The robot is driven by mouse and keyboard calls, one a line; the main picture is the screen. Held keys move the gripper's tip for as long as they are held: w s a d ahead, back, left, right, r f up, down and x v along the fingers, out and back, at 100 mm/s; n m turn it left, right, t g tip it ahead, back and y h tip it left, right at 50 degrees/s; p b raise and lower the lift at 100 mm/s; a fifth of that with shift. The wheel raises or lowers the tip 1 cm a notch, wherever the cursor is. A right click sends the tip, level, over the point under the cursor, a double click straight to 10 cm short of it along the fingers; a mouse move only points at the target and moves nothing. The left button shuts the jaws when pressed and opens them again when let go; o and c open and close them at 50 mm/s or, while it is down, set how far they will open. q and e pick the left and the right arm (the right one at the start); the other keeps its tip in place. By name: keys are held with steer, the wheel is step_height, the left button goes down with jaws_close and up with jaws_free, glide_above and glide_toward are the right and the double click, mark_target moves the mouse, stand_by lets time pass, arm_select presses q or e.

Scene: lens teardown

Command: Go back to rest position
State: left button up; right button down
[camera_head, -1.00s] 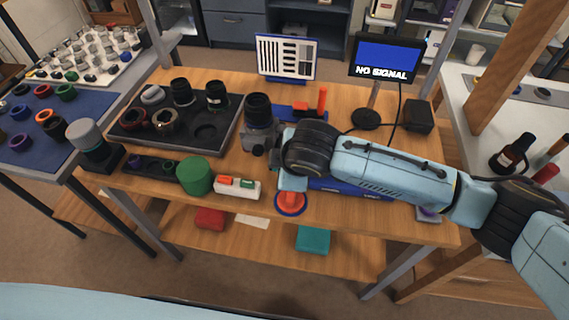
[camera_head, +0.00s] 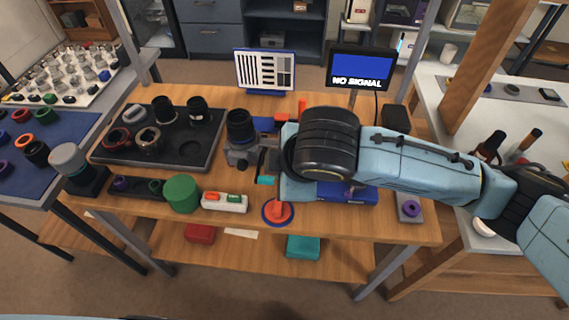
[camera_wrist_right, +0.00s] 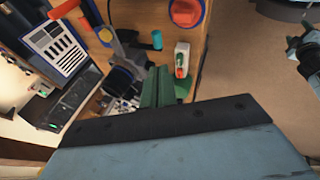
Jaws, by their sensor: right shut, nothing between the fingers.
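My right arm (camera_head: 410,165) comes in from the right over the workbench (camera_head: 250,98). In the head view its wrist covers the bench middle, and its fingertips are hidden. In the right wrist view the green fingers of my right gripper (camera_wrist_right: 158,86) are together with nothing between them, above the bench. A part that seems to be my left arm's end (camera_wrist_right: 306,52) shows at the right edge of the right wrist view; its jaws are too unclear to read. My left gripper is not in the head view.
Near my right wrist are a camera body with lens (camera_head: 240,145), a red knob on a blue disc (camera_head: 278,212), a white block (camera_head: 225,202), a green cylinder (camera_head: 182,193) and a blue case (camera_head: 350,193).

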steer(key=shift+s+d+r, duration=0.2)
steer(key=shift+r, duration=0.3)
steer(key=shift+s+a, duration=0.1)
